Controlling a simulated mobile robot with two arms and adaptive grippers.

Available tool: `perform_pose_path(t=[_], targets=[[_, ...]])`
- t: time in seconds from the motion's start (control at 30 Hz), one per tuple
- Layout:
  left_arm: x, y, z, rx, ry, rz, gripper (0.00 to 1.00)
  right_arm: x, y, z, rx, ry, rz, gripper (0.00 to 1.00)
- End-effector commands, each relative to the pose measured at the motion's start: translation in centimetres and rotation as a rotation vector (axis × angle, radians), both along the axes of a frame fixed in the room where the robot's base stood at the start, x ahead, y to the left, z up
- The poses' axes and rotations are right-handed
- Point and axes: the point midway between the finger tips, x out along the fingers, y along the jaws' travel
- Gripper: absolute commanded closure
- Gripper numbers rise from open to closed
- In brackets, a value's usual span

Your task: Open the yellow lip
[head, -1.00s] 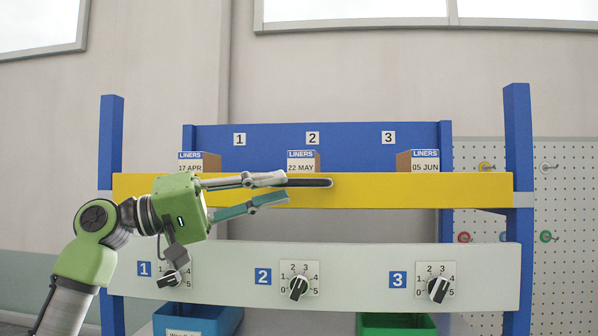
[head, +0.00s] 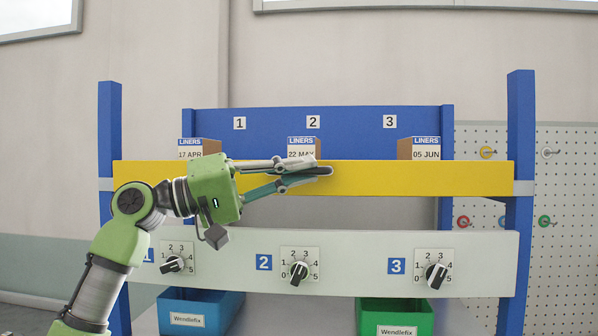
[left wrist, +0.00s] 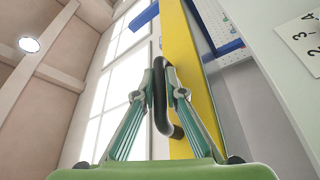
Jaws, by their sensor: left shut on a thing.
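The yellow lip (head: 420,178) is a long flat bar across the front of the blue rack's upper shelf, between the two blue posts. It also shows in the left wrist view (left wrist: 186,75). My left gripper (head: 306,171) reaches in from the left, level with the lip. Its fingers are above and below the handle. In the left wrist view the fingers close on both sides of the handle (left wrist: 160,105). My right gripper is in neither view.
Several liner boxes, such as the one marked 05 JUN (head: 425,148), stand behind the lip. Below it is a white panel (head: 360,265) with knobs. A blue bin (head: 200,310) and a green bin (head: 395,310) sit lower. A pegboard (head: 560,210) is at the right.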

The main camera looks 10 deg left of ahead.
Motion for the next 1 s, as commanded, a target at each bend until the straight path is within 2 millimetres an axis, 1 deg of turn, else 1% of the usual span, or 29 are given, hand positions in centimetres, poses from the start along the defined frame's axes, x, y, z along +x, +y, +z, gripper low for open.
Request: perform_pose_path(t=[0.27, 0.7, 1.0], targets=[[-0.3, 0.0, -0.7, -0.002, -0.086, -0.001, 1.0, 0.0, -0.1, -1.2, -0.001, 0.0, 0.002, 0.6], [-1.4, 0.0, -2.4, -0.003, -0.402, -0.002, 1.0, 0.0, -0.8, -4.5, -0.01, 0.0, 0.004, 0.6], [-1.7, 0.0, -3.1, -0.001, -0.561, -0.001, 1.0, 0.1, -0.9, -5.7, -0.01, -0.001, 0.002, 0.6]])
